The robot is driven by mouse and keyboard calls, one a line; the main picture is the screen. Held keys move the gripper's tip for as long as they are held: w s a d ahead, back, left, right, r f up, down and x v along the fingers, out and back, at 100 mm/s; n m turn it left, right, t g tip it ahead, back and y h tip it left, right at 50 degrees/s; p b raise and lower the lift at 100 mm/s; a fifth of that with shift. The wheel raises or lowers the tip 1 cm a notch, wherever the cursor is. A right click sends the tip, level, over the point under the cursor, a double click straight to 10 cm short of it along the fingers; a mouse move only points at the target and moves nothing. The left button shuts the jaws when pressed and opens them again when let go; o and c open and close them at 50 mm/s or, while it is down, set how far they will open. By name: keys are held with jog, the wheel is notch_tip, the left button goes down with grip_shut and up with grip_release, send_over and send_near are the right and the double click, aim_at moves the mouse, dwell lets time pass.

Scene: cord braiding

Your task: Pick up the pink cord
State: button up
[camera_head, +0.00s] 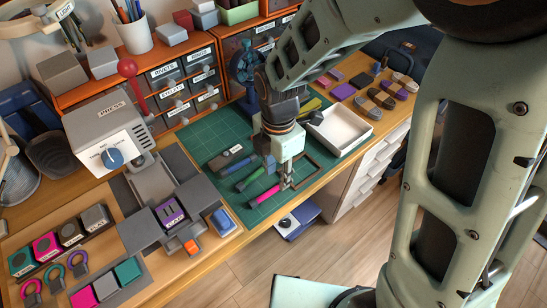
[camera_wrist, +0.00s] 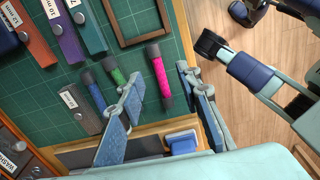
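The pink cord (camera_head: 264,197) is a short pink cylinder with dark ends, lying on the green cutting mat (camera_head: 215,140) near the table's front edge. In the wrist view the pink cord (camera_wrist: 158,76) shows between the two blue-grey fingers of my gripper (camera_wrist: 159,80), with gaps on both sides. My gripper (camera_head: 286,182) points down just above the mat, by the pink cord's right end. It is open and holds nothing. Its exact height above the cord is hard to tell.
A green cord (camera_wrist: 114,70) and a blue cord (camera_wrist: 93,89) lie close left of the pink cord in the wrist view. A wooden frame (camera_wrist: 133,20) lies beyond it. A white tray (camera_head: 340,131) stands to the right. The press (camera_head: 108,134) stands left.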

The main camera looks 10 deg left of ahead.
aim_at(276, 187)
jog(key=f, duration=0.3)
jog(key=f+b, duration=0.1)
jog(key=f, duration=0.2)
jog(key=shift+w+a, duration=0.15)
jog(key=shift+a, duration=0.05)
grip_shut()
